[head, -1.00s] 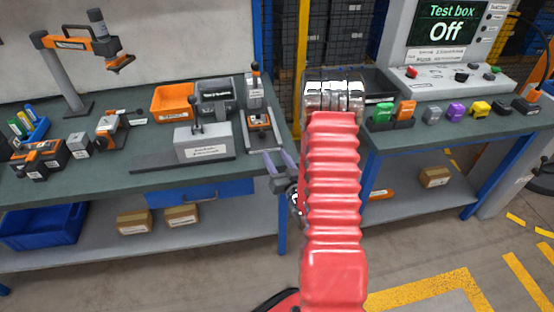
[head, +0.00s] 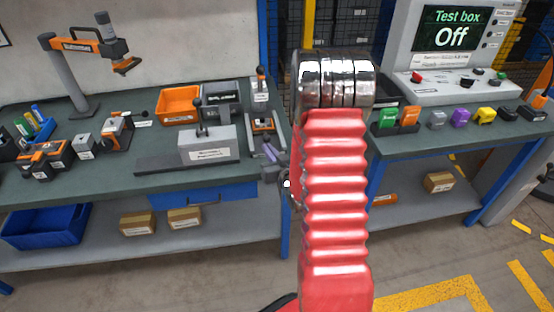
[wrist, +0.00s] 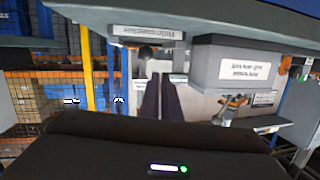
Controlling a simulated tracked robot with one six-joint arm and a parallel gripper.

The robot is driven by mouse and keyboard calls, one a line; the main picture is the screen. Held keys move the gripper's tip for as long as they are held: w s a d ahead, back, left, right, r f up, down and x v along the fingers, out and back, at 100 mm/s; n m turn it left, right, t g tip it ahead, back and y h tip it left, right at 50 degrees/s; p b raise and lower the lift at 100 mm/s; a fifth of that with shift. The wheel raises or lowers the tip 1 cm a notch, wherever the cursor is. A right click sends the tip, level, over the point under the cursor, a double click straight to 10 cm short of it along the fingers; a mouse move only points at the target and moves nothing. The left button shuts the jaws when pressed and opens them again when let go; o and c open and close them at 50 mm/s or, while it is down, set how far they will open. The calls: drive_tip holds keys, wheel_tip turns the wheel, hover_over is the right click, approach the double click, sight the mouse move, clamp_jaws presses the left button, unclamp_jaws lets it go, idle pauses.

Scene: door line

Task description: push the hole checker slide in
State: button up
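A grey block (head: 208,145) with a white label and an upright black-knobbed lever stands on a long dark base plate on the left bench. Its label is too small to read, so I cannot tell for sure that it is the hole checker. The block also shows upside down in the wrist view (wrist: 236,68). I cannot make out a separate slide. My gripper (head: 268,150) is just right of the block, near the bench's front right corner. In the wrist view, its two dark fingers (wrist: 161,78) lie close together with nothing visible between them.
A grey stand (head: 260,90) with a black knob and an orange-edged fixture (head: 263,124) are close behind my gripper. An orange bin (head: 178,104) is behind the block. The test box screen (head: 452,28) reads Off on the right bench. A gap separates the benches.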

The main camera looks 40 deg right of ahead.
drive_tip(key=a+r+g, duration=0.1)
drive_tip(key=a+r, duration=0.1)
drive_tip(key=a+r+g, duration=0.1)
drive_tip(key=a+r, duration=0.1)
drive_tip(key=r, duration=0.1)
drive_tip(key=a+r+n, duration=0.1)
drive_tip(key=r, duration=0.1)
drive_tip(key=shift+w+a+r+g, duration=0.15)
drive_tip(key=shift+a+r+g, duration=0.25)
clamp_jaws()
drive_tip(key=s+a+r+n+g+y, duration=0.1)
drive_tip(key=s+a+r+g, duration=0.2)
drive_tip(key=s+a+r, duration=0.3)
drive_tip(key=s+a+r+n+g+y, duration=0.1)
drive_tip(key=s+a+r+g, duration=0.3)
drive_tip(key=s+a, duration=1)
drive_tip(key=s+r+y, duration=0.1)
drive_tip(key=s, duration=0.7)
drive_tip(key=shift+a+r+n+y, duration=0.3)
drive_tip(key=shift+a+r, duration=0.1)
drive_tip(key=shift+s, duration=0.2)
